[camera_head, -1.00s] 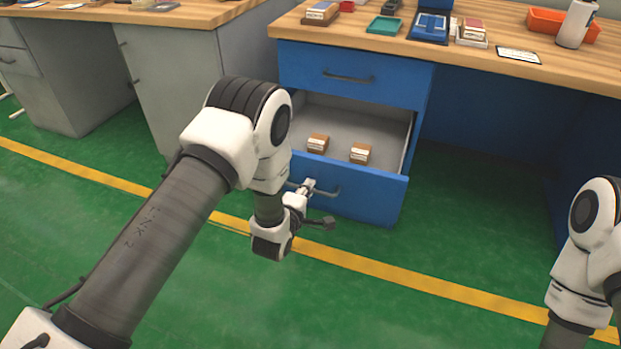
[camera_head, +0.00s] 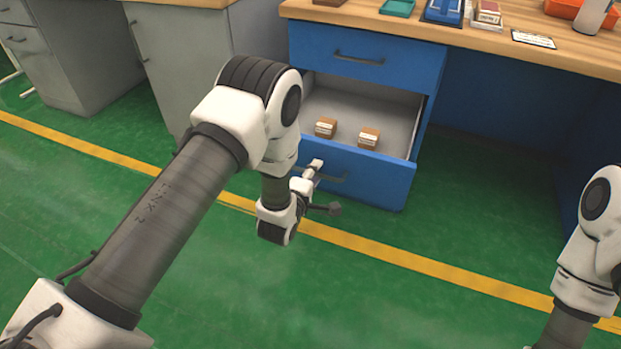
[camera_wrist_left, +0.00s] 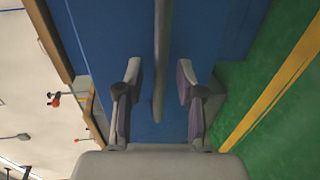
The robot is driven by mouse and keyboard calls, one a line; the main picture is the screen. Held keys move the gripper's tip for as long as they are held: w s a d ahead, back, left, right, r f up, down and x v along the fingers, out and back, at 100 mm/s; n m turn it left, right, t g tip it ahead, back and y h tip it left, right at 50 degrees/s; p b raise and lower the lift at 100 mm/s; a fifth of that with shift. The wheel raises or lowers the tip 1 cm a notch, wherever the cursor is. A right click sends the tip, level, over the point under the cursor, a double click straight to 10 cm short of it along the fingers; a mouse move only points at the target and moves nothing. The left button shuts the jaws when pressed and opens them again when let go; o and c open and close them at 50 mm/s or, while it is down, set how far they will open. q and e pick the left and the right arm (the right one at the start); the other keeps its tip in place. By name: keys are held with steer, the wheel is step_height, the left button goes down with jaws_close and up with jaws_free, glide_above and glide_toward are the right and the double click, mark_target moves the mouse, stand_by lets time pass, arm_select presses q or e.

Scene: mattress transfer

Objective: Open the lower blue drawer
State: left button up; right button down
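The lower blue drawer (camera_head: 375,182) stands pulled out of the blue cabinet, its grey inside in view. Its dark bar handle (camera_head: 335,180) is partly hidden by my left gripper (camera_head: 316,166). In the left wrist view the handle (camera_wrist_left: 160,60) runs between the two fingers of my left gripper (camera_wrist_left: 158,75). The fingers are open, with a gap on each side of the bar. My right gripper is out of view.
Two small brown boxes (camera_head: 326,127) (camera_head: 369,138) lie inside the drawer. The upper blue drawer (camera_head: 360,65) is shut. The wooden worktop (camera_head: 480,42) above holds trays and small items. Green floor (camera_head: 420,310) is clear in front.

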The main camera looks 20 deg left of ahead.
arm_select(q)
steer(key=v, duration=1.1)
steer(key=shift+s, duration=0.35)
steer(key=s+a+f+m+g+y, duration=0.1)
steer(key=s+a+f+g, duration=0.15)
steer(key=s+f, duration=0.3)
steer(key=s+a+f+m+g, duration=0.1)
steer(key=s+f+m+g, duration=0.1)
steer(key=s+f+g, duration=0.3)
steer(key=s+f+m+g, duration=0.35)
steer(key=s+m, duration=0.25)
steer(key=s, duration=0.2)
steer(key=s+f+m+g, duration=0.3)
steer(key=s+m+g, duration=0.1)
steer(key=s+m, duration=0.35)
step_height(320, 180, up, 28)
steer(key=p, duration=2.8)
steer(key=shift+s+r+m+g+p, duration=0.15)
steer(key=shift+s+m+g+p, duration=0.2)
steer(key=shift+s+p, duration=0.1)
